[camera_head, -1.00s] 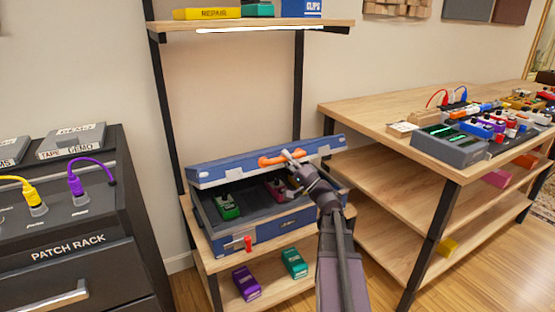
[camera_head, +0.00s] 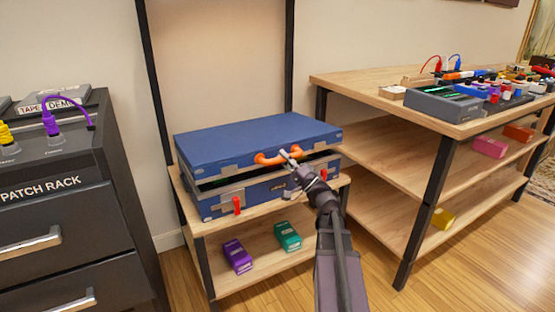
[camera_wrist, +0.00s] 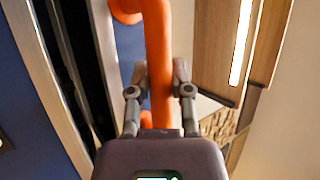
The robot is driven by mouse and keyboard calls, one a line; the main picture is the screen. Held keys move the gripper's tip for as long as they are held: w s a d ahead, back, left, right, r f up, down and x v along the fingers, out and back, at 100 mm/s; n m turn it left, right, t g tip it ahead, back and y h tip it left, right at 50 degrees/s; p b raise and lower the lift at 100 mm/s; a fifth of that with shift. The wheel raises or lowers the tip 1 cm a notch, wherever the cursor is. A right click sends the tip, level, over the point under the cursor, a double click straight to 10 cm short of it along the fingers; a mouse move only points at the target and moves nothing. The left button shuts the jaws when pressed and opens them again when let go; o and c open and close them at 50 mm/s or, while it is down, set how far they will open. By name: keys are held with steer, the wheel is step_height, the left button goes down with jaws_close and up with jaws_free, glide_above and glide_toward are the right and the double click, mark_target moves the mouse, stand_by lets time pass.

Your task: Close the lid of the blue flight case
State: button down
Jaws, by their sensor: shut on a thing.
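The blue flight case (camera_head: 262,192) sits on a wooden shelf, with its blue lid (camera_head: 255,139) lowered almost flat over the base. A narrow dark gap shows between lid and base along the front. An orange handle (camera_head: 268,159) is on the lid's front edge. My gripper (camera_head: 290,154) is at the right part of this handle. In the wrist view, the fingers of my gripper (camera_wrist: 159,92) are shut on the orange handle (camera_wrist: 158,45), one on each side. The case's contents are almost wholly hidden under the lid.
Red latches (camera_head: 237,205) stand at the case front. Purple (camera_head: 237,256) and green (camera_head: 288,236) boxes lie on the shelf below. A black drawer cabinet (camera_head: 75,215) is on the left, and a wooden table (camera_head: 390,108) with pedals is on the right.

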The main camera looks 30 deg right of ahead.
steer(key=f+b, duration=0.2)
steer(key=f, duration=0.1)
steer(key=f+b, duration=0.1)
steer(key=shift+s+f, duration=0.2)
steer(key=shift+s, duration=0.2)
steer(key=shift+s+f+b, duration=0.2)
steer(key=shift+b, duration=0.35)
steer(key=shift+a, duration=0.1)
steer(key=c, duration=0.5)
jaws_free()
steer(key=shift+w+f, duration=0.15)
steer(key=shift+c, duration=0.2)
